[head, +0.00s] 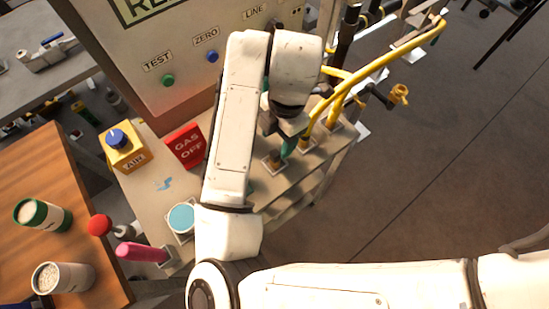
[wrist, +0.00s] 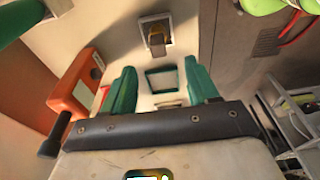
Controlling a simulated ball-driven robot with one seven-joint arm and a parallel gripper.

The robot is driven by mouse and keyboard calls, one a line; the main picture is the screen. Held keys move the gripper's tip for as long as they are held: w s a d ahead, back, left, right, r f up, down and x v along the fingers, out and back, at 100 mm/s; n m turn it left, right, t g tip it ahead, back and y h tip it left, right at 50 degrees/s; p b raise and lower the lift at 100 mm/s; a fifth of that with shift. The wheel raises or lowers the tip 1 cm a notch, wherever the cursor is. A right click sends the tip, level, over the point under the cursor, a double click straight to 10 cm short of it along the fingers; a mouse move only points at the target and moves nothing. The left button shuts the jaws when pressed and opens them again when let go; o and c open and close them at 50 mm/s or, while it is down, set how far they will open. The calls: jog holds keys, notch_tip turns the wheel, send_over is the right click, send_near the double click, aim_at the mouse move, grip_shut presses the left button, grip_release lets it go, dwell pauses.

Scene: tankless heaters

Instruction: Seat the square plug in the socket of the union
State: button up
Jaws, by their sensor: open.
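My gripper (wrist: 160,68) is open, its two green fingers apart with nothing held between them. I cannot identify the square plug for certain.
Yellow hoses (head: 375,65) rise at the bench's right side. A control panel (head: 180,45) stands behind. A red gas-off sign (head: 185,146), yellow box (head: 124,148) and teal-topped round piece (head: 182,218) sit left of my arm. An orange device (wrist: 75,95) is left of my fingers.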

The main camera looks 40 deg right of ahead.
aim_at(275, 152)
notch_tip(275, 152, down, 4)
jog(key=shift+a+r+b, duration=0.15)
jog(key=shift+r+b, duration=0.1)
jog(key=shift+b, duration=0.25)
jog(key=shift+w+a+f, duration=0.1)
jog(key=shift+f, duration=1)
jog(key=shift+a+f, duration=0.1)
jog(key=shift+f, duration=0.95)
jog(key=shift+c, duration=0.4)
grip_shut()
